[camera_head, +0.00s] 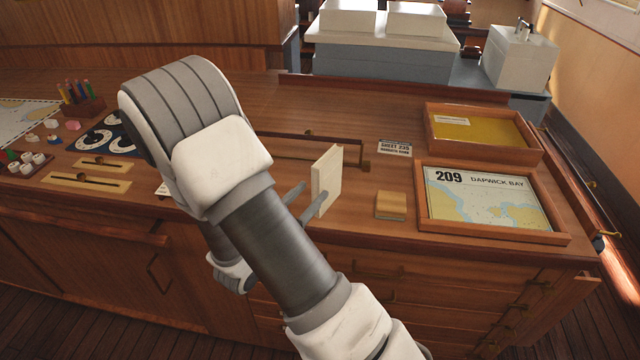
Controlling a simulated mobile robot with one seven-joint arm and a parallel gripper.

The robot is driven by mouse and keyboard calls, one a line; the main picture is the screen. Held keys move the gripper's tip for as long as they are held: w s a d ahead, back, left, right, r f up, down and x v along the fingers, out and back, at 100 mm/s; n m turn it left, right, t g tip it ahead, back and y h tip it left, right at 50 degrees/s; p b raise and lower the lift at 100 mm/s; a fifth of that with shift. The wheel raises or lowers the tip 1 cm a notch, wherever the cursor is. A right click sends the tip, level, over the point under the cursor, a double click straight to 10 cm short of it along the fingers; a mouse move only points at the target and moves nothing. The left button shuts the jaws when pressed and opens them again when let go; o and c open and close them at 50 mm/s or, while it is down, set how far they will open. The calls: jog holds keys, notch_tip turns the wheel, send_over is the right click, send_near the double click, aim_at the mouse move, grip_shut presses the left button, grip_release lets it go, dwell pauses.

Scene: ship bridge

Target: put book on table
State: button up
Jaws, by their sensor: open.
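A thin cream block that looks like the book (328,178) stands upright near the front edge of the wooden chart table (370,105). Its broad pale face and narrow edge show. My gripper (304,199) is open, with two dark fingers reaching out from behind my arm just left of the book's lower part. One finger overlaps the book's near lower edge in the picture. I cannot tell whether the fingers touch it or lie on both sides of it. My arm hides the gripper's body and part of the table.
A small tan block (391,205) lies right of the book. A low wooden rail (283,151) lies behind. Pens (77,93) and small pieces crowd the left.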

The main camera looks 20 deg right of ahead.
jog(key=v, duration=0.6)
jog(key=s+d+r+m+g+y, duration=0.25)
jog(key=s+m+g, duration=0.25)
jog(key=s+m, duration=0.25)
jog(key=s+d+r+m+g+y, duration=0.2)
jog(key=s+d+r+m+g, duration=0.2)
jog(key=s+m+g, duration=0.3)
jog(key=s+a+r+m+t+y, duration=0.3)
jog(key=a+r+m+t+y, duration=0.4)
jog(key=a+r+m+y, duration=0.2)
jog(key=shift+s+a+m+t+y, duration=0.25)
jog(key=shift+m+t+y, duration=0.05)
jog(key=shift+m+y, duration=0.4)
